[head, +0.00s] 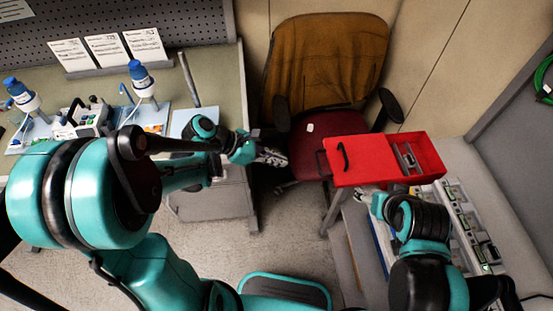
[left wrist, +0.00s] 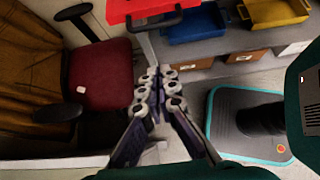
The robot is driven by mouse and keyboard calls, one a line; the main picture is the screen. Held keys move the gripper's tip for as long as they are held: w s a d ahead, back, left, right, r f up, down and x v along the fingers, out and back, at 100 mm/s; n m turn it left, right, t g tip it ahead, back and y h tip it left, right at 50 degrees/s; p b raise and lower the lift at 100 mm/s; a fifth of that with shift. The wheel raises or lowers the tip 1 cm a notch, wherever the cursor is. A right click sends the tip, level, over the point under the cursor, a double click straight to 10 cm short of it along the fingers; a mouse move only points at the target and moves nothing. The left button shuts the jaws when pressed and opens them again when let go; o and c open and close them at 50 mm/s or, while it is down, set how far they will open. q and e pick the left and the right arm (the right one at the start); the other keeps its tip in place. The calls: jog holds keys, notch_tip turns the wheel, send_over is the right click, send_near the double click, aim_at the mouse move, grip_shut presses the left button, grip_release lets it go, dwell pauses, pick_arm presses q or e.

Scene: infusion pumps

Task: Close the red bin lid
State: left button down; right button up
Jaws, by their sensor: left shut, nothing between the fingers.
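The red bin (head: 432,150) stands at the right in the head view. Its red lid (head: 365,172), with a black handle (head: 343,157), covers the left part. The right part is uncovered and a grey and black object (head: 408,158) shows inside. My left gripper (head: 273,157) is shut and empty, to the left of the bin and apart from it. In the left wrist view its fingertips (left wrist: 156,82) are together below the red lid (left wrist: 140,8) and its handle (left wrist: 155,20).
A chair with a red seat (head: 302,150) and brown back (head: 325,60) stands behind my left gripper. A workbench (head: 215,75) with pump bottles is at the left. A blue bin (left wrist: 195,27) and a yellow bin (left wrist: 275,12) show in the left wrist view.

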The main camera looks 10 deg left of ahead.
aim_at(360, 157)
pick_arm(q)
jog(key=w+d+f+b, duration=0.2)
jog(key=d+f, duration=0.1)
jog(key=d, duration=0.5)
jog(key=shift+w, duration=0.4)
jog(key=shift+f, duration=0.1)
jog(key=shift+d, duration=0.1)
jog(key=w+d, duration=0.1)
jog(key=d, duration=0.4)
jog(key=w+d, duration=0.2)
jog(key=d, duration=0.3)
jog(key=w+d+b, duration=0.1)
jog(key=w+d, duration=0.1)
jog(key=d, duration=0.3)
jog(key=shift+d, duration=0.3)
jog(key=shift+w, duration=0.1)
